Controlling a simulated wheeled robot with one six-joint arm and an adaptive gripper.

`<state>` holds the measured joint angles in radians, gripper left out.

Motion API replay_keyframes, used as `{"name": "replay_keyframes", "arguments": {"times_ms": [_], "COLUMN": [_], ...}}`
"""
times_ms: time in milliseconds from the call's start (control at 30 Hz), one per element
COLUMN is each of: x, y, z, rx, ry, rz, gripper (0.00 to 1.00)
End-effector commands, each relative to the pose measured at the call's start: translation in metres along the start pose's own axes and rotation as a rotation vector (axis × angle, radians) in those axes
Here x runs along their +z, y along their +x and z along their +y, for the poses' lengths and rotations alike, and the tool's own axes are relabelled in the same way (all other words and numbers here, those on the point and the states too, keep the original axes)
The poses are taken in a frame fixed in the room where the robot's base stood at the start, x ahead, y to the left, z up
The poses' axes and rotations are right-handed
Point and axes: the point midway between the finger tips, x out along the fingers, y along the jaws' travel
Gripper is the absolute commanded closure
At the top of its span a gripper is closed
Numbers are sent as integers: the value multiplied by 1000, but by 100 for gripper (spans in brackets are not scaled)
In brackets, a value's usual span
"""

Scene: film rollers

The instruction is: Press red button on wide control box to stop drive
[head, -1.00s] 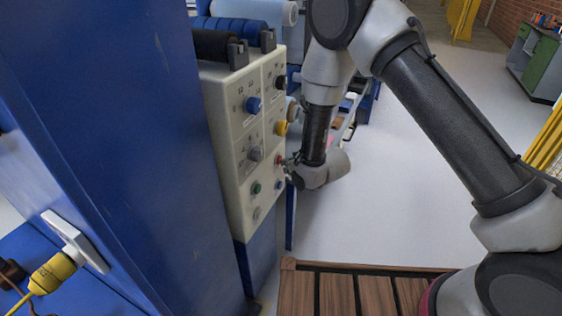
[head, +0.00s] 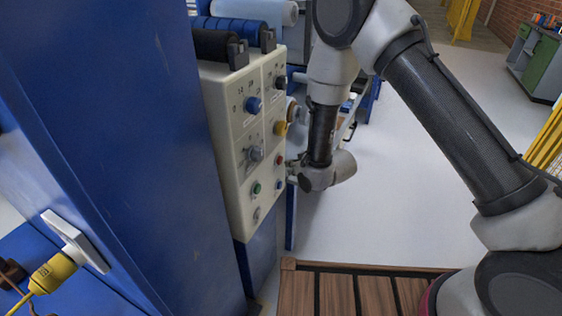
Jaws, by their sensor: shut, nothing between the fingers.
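A cream control box (head: 237,172) stands upright on the blue machine, its front carrying two columns of controls. The red button (head: 279,160) is in the right column, below a yellow knob (head: 280,128) and above a blue button (head: 278,185). My gripper (head: 291,168) is shut and empty, just right of the red button. It is small and partly hidden by my wrist. A narrow gap seems to lie between its tips and the panel; I cannot tell whether the button is pressed in.
A green button (head: 256,188) and a grey knob (head: 256,153) sit in the left column. Dark and blue rollers (head: 232,30) lie above the box. A slatted wooden platform (head: 335,290) is in front. The grey floor at right is open.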

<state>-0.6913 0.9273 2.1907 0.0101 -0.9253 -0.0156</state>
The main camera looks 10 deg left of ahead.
Motion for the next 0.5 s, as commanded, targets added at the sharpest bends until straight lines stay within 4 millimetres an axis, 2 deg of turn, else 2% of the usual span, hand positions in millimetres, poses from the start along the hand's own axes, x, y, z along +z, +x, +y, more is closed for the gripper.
{"name": "replay_keyframes", "arguments": {"times_ms": [167,500], "x": [4,21], "y": [-4,-28], "z": [4,21], "rx": [1,1], "ry": [0,0], "rz": [-1,-1], "gripper": [100,100]}}
